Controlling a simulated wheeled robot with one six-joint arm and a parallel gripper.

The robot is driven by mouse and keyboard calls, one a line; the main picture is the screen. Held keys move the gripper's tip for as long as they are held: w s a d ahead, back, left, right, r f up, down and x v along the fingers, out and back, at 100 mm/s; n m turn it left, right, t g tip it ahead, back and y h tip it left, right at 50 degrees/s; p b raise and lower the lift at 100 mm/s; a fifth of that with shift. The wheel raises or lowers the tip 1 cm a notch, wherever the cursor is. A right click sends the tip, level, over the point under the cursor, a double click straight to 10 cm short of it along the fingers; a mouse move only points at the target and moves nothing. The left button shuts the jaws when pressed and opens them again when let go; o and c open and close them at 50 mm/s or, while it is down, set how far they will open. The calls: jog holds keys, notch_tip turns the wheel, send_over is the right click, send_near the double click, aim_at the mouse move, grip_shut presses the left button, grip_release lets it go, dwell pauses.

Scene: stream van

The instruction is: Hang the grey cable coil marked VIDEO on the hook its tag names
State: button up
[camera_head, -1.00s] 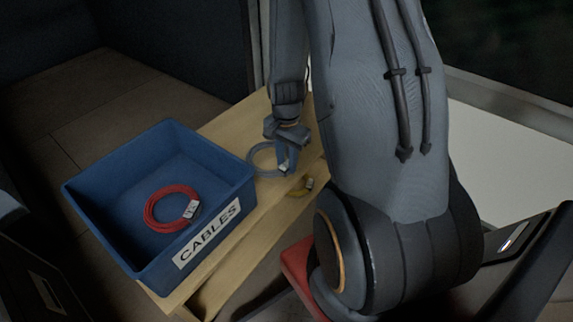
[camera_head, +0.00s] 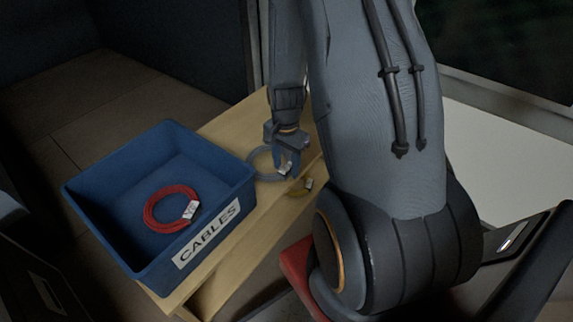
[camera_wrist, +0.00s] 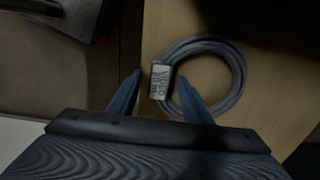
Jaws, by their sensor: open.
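The grey cable coil (camera_wrist: 236,62) lies flat on the wooden bench, and its pale tag (camera_wrist: 160,82) reads VIDEO, with a smaller second line that I cannot read surely. In the head view the coil (camera_head: 257,164) lies to the right of the blue crate, partly hidden by my gripper. My gripper (camera_head: 285,168) points down over the coil's right side. In the wrist view my gripper (camera_wrist: 165,82) is open, with the tag and the coil's near-left part between its blue fingertips. The right fingertip overlaps the coil's opening. I see no hook in these views.
A blue crate (camera_head: 105,225) labelled CABLES holds a red coil (camera_head: 151,213) with a tag.

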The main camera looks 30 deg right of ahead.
jog(key=shift+b, duration=0.3)
jog(key=r, duration=0.2)
jog(key=r+p, duration=0.1)
jog(key=r, duration=0.5)
jog(key=shift+w+a, duration=0.3)
jog(key=shift+a, duration=0.05)
jog(key=s+a+r+n, duration=0.3)
jog(key=a+r+n, duration=0.4)
jog(key=a+r, duration=0.45)
jog(key=s+a+r+n, duration=0.9)
jog(key=s+a+n, duration=0.1)
jog(key=s+a, duration=0.1)
jog(key=shift+s+a+r+y, duration=0.2)
jog(key=shift+s+a+y, duration=0.1)
jog(key=shift+s, duration=0.6)
